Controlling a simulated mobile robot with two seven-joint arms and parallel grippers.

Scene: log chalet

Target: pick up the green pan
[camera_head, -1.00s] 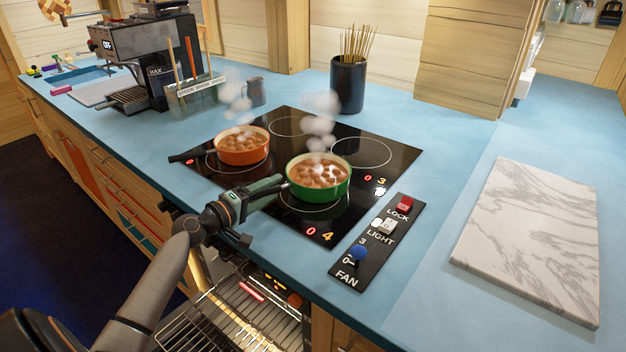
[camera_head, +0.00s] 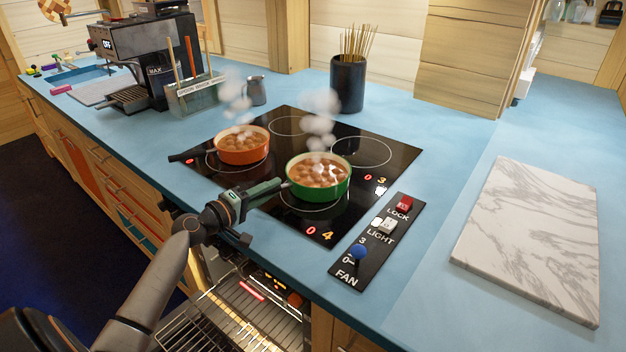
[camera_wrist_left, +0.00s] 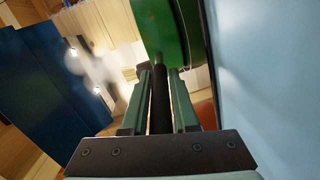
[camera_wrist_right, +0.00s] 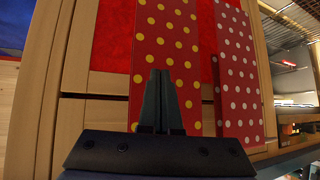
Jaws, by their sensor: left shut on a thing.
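The green pan (camera_head: 330,191) sits on the front right part of the black hob (camera_head: 205,184), full of brown round chunks, with steam above. My left gripper (camera_head: 276,186) is shut on its dark handle. In the left wrist view the handle runs between the two fingers (camera_wrist_left: 161,85), with the green pan wall (camera_wrist_left: 182,28) just beyond the tips. I cannot tell any gap under the pan. My right gripper (camera_wrist_right: 160,92) is shut and empty, away from the hob, in front of a panel with yellow dots.
An orange pan (camera_head: 247,161) with similar contents steams to the left. A control panel (camera_head: 365,262) with switches lies at front right, a marble board (camera_head: 530,240) farther right. A black pot of sticks (camera_head: 347,88) stands behind. An oven rack (camera_head: 235,318) extends below the counter.

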